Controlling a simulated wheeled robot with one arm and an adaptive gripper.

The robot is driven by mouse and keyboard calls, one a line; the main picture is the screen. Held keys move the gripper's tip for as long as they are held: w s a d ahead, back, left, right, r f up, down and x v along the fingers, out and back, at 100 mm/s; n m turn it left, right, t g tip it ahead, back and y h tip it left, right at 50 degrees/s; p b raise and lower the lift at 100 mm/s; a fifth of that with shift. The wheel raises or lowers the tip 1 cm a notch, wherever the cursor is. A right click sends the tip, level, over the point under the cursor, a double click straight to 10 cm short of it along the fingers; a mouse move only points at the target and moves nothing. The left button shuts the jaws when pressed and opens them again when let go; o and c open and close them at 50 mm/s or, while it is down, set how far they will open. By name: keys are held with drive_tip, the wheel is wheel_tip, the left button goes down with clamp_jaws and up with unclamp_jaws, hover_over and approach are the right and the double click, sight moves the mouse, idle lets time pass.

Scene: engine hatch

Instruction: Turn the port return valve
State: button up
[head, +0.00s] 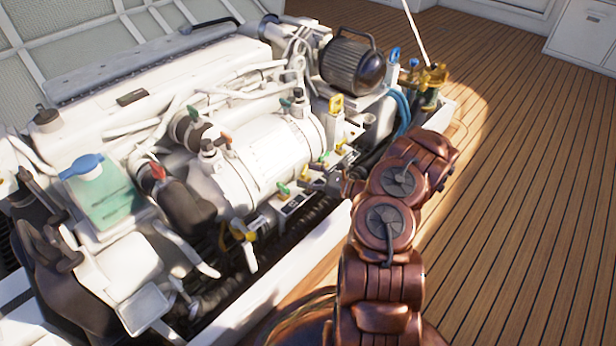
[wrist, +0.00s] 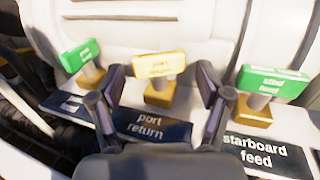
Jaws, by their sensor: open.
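The port return valve has a yellow handle (wrist: 160,65) on a brass-coloured base, centred in the wrist view. Its handle lies crosswise, left to right. A dark plate (wrist: 150,127) reading "port return" sits below it. My gripper (wrist: 160,80) is open, with one dark finger on each side of the yellow handle and gaps to both. It holds nothing. In the head view, the yellow handle (head: 305,173) is small, in a row along the engine's side. My arm's end reaches toward that row from the right; the fingers are hard to make out there.
Green-handled valves stand close on both sides: one at left (wrist: 88,55) and the starboard feed valve (wrist: 265,82) at right. The white engine cylinder (wrist: 150,22) rises behind them. Dark hoses lie at left. Open wooden deck (head: 530,200) spreads to the right.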

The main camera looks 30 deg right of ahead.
drive_tip(key=c, duration=1.1)
drive_tip(key=shift+c, duration=0.2)
drive_tip(key=shift+r+y+p, duration=0.1)
drive_tip(key=shift+y+p, duration=0.2)
drive_tip(key=shift+p, duration=0.05)
drive_tip(key=shift+w+d+n, duration=0.1)
drive_tip(key=shift+n, duration=0.3)
drive_tip(key=shift+n+g+y+p, duration=0.3)
drive_tip(key=shift+g+y+p, duration=0.2)
drive_tip(key=shift+p, duration=0.1)
drive_tip(key=shift+d+n+g+y+p, duration=0.1)
drive_tip(key=shift+n+g+y+p, duration=0.3)
drive_tip(key=shift+n+g+y, duration=0.6)
drive_tip(key=o, duration=1.1)
